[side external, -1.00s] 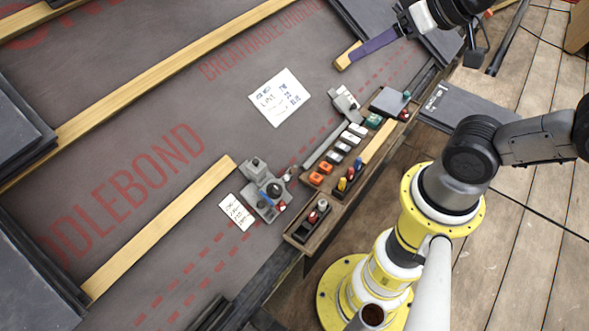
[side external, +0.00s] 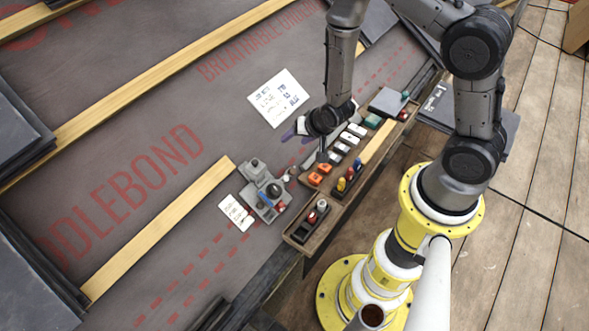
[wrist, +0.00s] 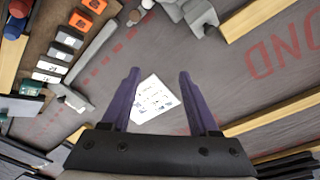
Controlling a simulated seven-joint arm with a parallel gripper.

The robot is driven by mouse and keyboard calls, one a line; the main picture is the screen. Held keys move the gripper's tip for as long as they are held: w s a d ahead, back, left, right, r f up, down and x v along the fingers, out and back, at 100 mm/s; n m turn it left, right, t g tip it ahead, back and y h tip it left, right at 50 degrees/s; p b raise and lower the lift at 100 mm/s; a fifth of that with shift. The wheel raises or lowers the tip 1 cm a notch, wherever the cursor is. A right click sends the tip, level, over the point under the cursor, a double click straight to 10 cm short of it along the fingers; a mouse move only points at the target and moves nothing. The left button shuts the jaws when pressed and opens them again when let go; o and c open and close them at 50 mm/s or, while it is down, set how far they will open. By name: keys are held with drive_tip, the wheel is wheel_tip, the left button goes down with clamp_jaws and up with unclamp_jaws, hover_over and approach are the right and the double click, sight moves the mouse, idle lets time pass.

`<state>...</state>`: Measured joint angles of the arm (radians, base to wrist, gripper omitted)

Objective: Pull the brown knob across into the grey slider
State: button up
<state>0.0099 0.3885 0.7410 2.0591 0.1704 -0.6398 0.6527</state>
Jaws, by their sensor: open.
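My gripper (side external: 296,133) hangs above the dark membrane, beside the tool tray. In the wrist view its purple fingers (wrist: 159,75) are spread wide with nothing between them. A long grey bar (wrist: 98,48) with a grey block (wrist: 70,97) at its end lies left of the fingers; I cannot tell whether it is the grey slider. In the side view my arm hides part of it. A grey fixture (side external: 263,192) with a blue part on top stands on the membrane left of the tray. A reddish-brown round piece (wrist: 20,8) shows at the wrist view's top-left corner; I cannot tell whether it is the brown knob.
A wooden tray (side external: 291,237) holds orange, white and green blocks and small coloured pegs. White note sheets (side external: 279,98) lie on the membrane. Wooden battens (side external: 160,228) and dark slate stacks (side external: 22,143) lie around. The membrane between the battens is mostly clear.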

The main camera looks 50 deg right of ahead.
drive_tip(key=g, duration=0.2)
approach(293, 171)
drive_tip(key=x, duration=0.8)
drive_tip(key=shift+c, duration=0.2)
clamp_jaws()
drive_tip(key=shift+s, duration=0.1)
idle(1.2)
